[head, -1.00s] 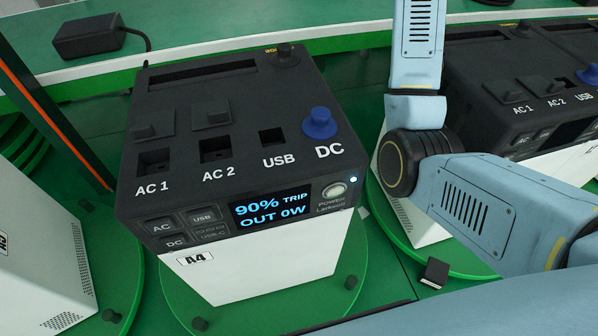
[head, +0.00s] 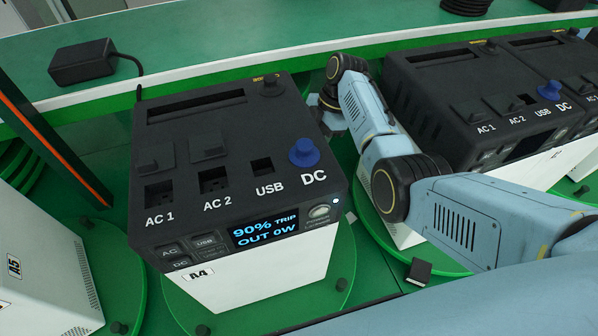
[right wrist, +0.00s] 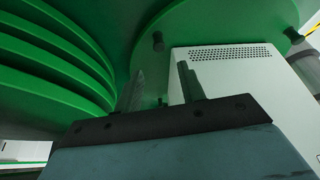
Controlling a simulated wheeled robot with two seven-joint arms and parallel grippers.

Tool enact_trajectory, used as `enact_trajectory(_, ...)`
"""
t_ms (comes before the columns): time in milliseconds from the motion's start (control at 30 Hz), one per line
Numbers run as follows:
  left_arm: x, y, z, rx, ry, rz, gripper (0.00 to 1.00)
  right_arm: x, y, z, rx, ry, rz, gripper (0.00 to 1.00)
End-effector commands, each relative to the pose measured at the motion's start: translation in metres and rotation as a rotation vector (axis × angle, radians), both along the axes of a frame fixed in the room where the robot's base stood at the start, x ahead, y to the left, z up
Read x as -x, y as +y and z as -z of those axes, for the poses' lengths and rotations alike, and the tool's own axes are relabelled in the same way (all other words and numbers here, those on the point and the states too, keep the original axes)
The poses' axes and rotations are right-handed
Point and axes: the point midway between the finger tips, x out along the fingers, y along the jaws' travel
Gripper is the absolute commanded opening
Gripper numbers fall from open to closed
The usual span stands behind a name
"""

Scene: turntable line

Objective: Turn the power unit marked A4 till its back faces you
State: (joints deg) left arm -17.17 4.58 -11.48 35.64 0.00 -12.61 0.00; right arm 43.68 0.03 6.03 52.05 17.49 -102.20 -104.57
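The power unit marked A4 (head: 240,190), white with a black top, stands upright on a green turntable (head: 345,285). Its front faces me, with a lit display, buttons and a blue DC knob (head: 304,153). Its back is hidden. My right gripper (head: 325,114) is beyond the unit's right side, near its far right corner; its fingertips are hard to make out there. In the right wrist view my right gripper (right wrist: 160,88) shows two fingers apart with nothing between them. A white vented casing lies just past them; I cannot tell which unit it is. My left gripper is out of view.
Unit A5 (head: 30,270) stands close at left, and more black-topped units (head: 470,95) at right. A dark post with an orange stripe (head: 45,135) rises at left. A black adapter (head: 82,62) lies on the green counter behind. A small black block (head: 419,271) lies at right.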

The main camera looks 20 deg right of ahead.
Motion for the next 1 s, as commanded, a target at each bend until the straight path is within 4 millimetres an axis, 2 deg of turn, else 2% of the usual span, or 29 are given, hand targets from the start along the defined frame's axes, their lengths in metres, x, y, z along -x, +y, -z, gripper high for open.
enact_trajectory(300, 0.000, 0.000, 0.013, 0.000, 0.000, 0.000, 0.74, 0.007, 0.025, 0.062, -0.004, 0.001, -0.001, 0.40)
enact_trajectory(500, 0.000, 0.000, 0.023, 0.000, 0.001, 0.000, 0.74, 0.009, 0.038, 0.095, -0.003, -0.001, 0.000, 0.40)
enact_trajectory(700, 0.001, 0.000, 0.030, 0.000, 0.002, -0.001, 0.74, 0.010, 0.045, 0.111, -0.004, -0.003, 0.001, 0.40)
enact_trajectory(1000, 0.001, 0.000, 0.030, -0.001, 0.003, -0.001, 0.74, 0.010, 0.046, 0.113, -0.003, -0.004, 0.001, 0.40)
